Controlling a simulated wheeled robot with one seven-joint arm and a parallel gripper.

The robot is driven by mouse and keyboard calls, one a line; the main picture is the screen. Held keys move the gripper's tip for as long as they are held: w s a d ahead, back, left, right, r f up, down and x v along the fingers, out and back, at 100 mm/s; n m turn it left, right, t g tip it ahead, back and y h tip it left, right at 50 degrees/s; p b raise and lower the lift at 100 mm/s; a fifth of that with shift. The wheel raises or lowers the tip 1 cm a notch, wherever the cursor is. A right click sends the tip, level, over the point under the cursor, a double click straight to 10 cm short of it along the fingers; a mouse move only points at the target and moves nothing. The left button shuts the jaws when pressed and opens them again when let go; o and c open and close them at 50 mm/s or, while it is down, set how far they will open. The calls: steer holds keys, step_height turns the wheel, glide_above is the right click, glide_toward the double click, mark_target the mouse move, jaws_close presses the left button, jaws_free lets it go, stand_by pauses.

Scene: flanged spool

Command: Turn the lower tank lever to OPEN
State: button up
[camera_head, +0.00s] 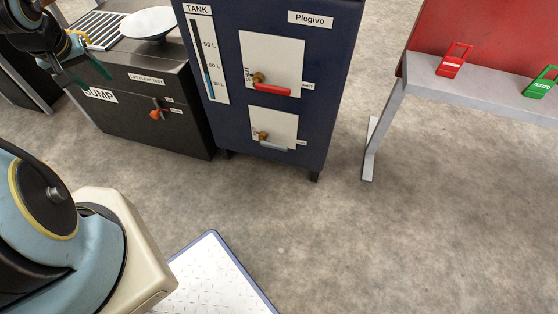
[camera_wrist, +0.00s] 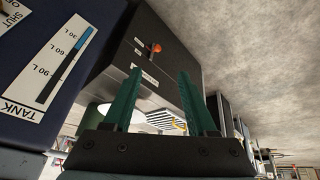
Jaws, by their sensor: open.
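The dark blue tank (camera_head: 225,120) stands at the top middle of the head view. Its lower lever (camera_head: 275,146) has a grey handle pointing right from a brass valve (camera_head: 262,136) on a white plate. The small labels beside it are too small to read. Above it, an upper lever (camera_head: 270,90) has a red handle, also pointing right, with SHUT written at its left. My gripper (camera_head: 80,73) is open and empty at the upper left, left of the tank and apart from both levers. In the wrist view its green fingers (camera_wrist: 160,75) are spread; the lower lever does not show there.
A black sump box (camera_head: 150,118) with an orange-red handle (camera_head: 157,114) stands left of the tank; my gripper is above its left part. A grey bench (camera_head: 430,82) with red and green tags is at right. A pale plate (camera_head: 215,275) is at the bottom. Floor before the tank is clear.

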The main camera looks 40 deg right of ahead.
steer(key=w+d+f+m+h+b, duration=0.1)
steer(key=d+f+h+b, duration=0.1)
steer(key=d+f+b, duration=0.45)
steer(key=w+d+f+h+b, duration=0.1)
steer(key=d+f+b, duration=0.15)
steer(key=f, duration=0.65)
steer(key=n+g+h+b, duration=0.1)
steer(key=g+h+b, duration=1)
steer(key=b, duration=1.5)
glide_toward(276, 148)
steer(key=s+t+h, duration=0.2)
steer(key=shift+t, duration=0.3)
steer(key=b+x, duration=0.1)
steer(key=x, duration=0.2)
steer(key=b+x, duration=0.1)
steer(key=x, duration=0.3)
steer(key=f+b+x, duration=0.1)
steer(key=x, duration=0.2)
steer(key=shift+w+d, duration=0.1)
steer(key=shift+d, duration=0.2)
steer(key=shift+c, duration=0.2)
jaws_close()
steer(key=shift+f, duration=0.1)
